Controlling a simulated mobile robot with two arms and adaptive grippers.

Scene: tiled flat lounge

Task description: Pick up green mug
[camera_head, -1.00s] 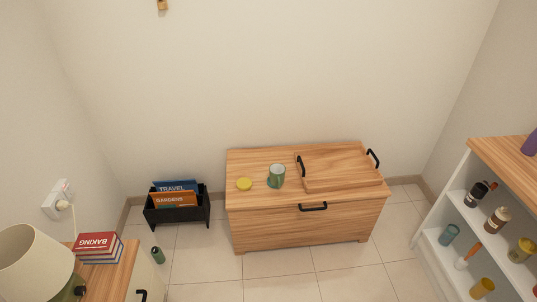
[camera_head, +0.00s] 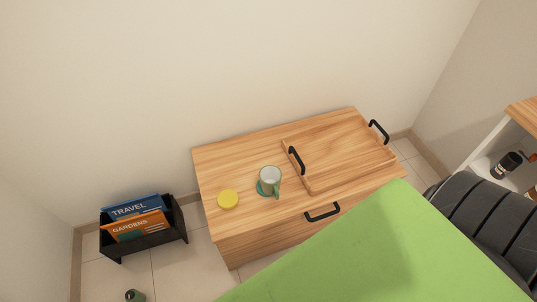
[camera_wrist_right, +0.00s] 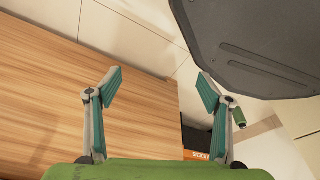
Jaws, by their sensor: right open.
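The green mug (camera_head: 269,180) stands upright on top of the wooden chest (camera_head: 232,165), between a yellow disc and a wooden tray. Its handle points towards the chest's front edge. A teal patch shows around its foot; I cannot tell whether it is a coaster. My right gripper (camera_wrist_right: 160,88) is open and empty in the right wrist view. The mug is not in that view, and a wooden surface of the chest (camera_wrist_right: 60,90) fills its left side. In the head view my green arm covers the lower right, and the right gripper's fingers are hidden. My left gripper is not in view.
The yellow disc (camera_head: 228,199) lies left of the mug. The wooden tray (camera_head: 350,168) with black handles lies right of it. A black rack (camera_head: 165,231) with books stands on the floor at left, with a dark green bottle (camera_head: 135,296) nearby. Shelves (camera_head: 492,150) stand at right.

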